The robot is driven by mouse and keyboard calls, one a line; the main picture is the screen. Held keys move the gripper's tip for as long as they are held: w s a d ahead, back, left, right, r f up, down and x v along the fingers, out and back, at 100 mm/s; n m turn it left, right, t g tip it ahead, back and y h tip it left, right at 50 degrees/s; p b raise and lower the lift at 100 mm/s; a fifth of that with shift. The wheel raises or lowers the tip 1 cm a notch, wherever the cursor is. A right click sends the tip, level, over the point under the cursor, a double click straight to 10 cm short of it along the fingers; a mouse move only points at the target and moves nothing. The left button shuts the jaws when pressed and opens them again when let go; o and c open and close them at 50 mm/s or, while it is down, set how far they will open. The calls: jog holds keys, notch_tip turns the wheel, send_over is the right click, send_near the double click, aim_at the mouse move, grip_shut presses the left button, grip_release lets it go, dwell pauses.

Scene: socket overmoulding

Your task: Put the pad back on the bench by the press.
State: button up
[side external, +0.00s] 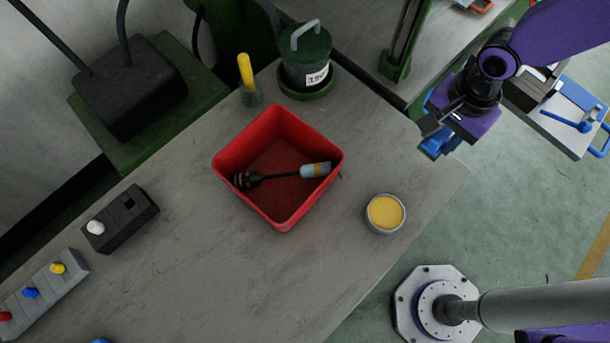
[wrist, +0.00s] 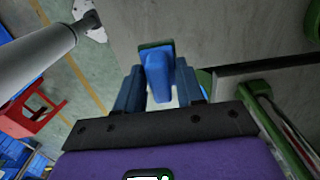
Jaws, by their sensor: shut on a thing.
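The pad (wrist: 158,72), a blue block with a green edge, is between the blue fingers of my gripper (wrist: 158,92) in the wrist view. My gripper is shut on it. In the side external view my gripper (side external: 438,143) is at the right, beyond the right edge of the grey bench (side external: 330,265); the pad is small and hard to separate from the fingers there. A dark machine on a green base (side external: 185,110) stands at the upper left; I cannot tell if it is the press.
A red bin (side external: 222,165) holding a dark tool with a pale end sits mid-bench. A round tin of yellow material (side external: 385,213) is right of it. A green weight (side external: 305,60) and a yellow-handled tool (side external: 246,70) stand behind.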

aim_at(438, 151)
jog(key=shift+s+a+f, duration=0.15)
jog(key=shift+s, duration=0.85)
jog(key=shift+f, duration=4)
jog(key=shift+f, duration=0.1)
jog(key=o, duration=1)
notch_tip(438, 151, up, 12)
jog(key=shift+w+f, duration=0.1)
jog(key=shift+f, duration=0.05)
jog(key=shift+r, duration=0.3)
